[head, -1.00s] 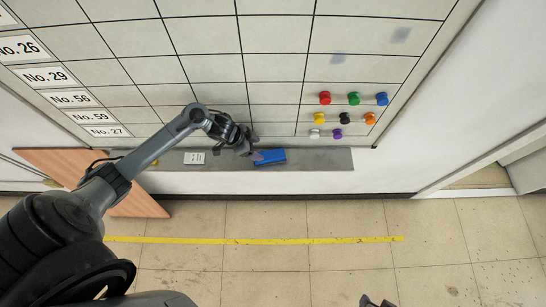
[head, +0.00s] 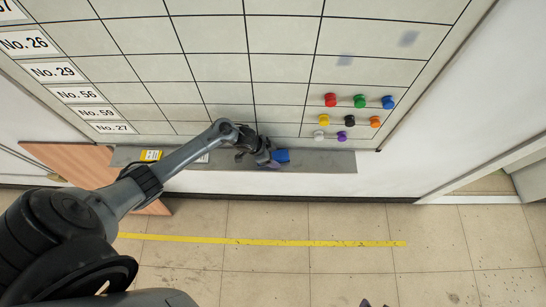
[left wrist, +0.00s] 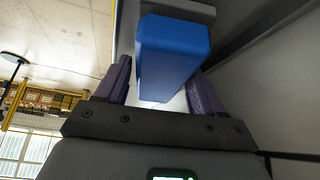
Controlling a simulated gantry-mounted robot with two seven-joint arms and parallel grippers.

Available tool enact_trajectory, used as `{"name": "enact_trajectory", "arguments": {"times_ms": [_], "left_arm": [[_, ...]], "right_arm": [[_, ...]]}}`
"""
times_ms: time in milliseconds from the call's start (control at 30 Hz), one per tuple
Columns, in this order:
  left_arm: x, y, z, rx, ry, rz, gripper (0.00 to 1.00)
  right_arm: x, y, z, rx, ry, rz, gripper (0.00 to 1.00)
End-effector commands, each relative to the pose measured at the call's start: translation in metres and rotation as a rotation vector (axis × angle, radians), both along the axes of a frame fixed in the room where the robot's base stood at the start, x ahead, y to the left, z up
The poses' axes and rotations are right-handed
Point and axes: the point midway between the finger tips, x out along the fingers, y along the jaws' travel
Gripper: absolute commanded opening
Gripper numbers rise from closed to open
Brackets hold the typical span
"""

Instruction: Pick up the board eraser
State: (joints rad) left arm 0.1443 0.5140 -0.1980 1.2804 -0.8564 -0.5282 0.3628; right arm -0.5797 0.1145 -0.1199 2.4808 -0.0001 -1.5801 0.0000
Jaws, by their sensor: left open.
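The board eraser (head: 282,155) is a blue block on the grey ledge (head: 325,162) under the whiteboard. My left gripper (head: 268,162) is at the eraser's left end in the head view and covers part of it. In the left wrist view the eraser (left wrist: 172,48) sits between the two purple fingers of the left gripper (left wrist: 160,70). The fingers are apart, and a gap shows beside the left finger; contact on the right side is unclear. The tip of my right gripper (head: 374,303) barely shows at the bottom edge of the head view.
Colored magnets (head: 349,121) are on the board (head: 290,67) at right. A brown panel (head: 70,162) stands at left.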

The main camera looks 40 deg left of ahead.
Motion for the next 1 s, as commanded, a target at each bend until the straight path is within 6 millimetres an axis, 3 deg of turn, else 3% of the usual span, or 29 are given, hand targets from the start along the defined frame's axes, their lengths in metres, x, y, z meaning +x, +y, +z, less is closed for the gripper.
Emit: {"name": "enact_trajectory", "arguments": {"times_ms": [567,900,1000], "left_arm": [[-0.0001,0.0000,-0.0025,0.000,0.001,0.000,0.68],[0.0001,0.0001,-0.0022,0.000,0.000,0.000,0.20],[0.0001,0.0001,-0.0021,0.000,0.000,0.000,0.20]], "right_arm": [[-0.0005,-0.0014,-0.0006,-0.006,0.001,0.004,0.43],[-0.0007,-0.0023,-0.0009,-0.010,0.002,0.006,0.43],[-0.0007,-0.0022,-0.0009,-0.010,0.002,0.006,0.43]]}}
